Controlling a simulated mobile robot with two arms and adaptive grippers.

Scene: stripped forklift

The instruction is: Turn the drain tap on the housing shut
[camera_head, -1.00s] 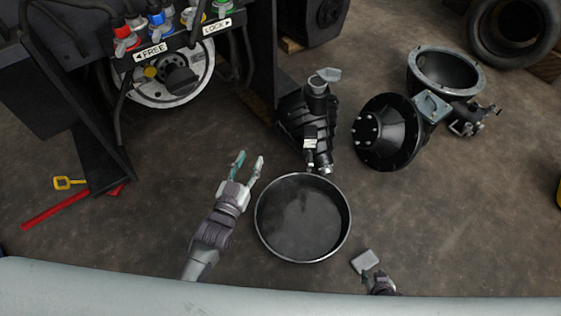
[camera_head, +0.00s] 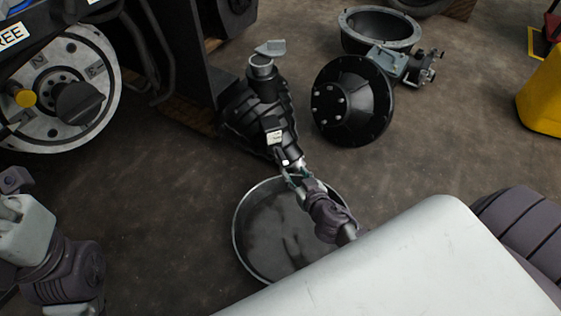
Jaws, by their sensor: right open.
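The housing (camera_head: 257,118) is a black ribbed body standing on the floor, with a grey-lipped spout on top. Its drain tap (camera_head: 289,162) is at the lower front, by a small pale label. Grey and purple links of my left arm show at lower left. Its gripper fingers do not show.
A round black drain pan (camera_head: 262,222) lies on the floor below the tap, under my right forearm. A black flanged cone (camera_head: 352,101) and an open bowl-shaped casing (camera_head: 381,29) lie to the right. The forklift wheel hub (camera_head: 62,88) is at left. A yellow object (camera_head: 543,95) stands at far right.

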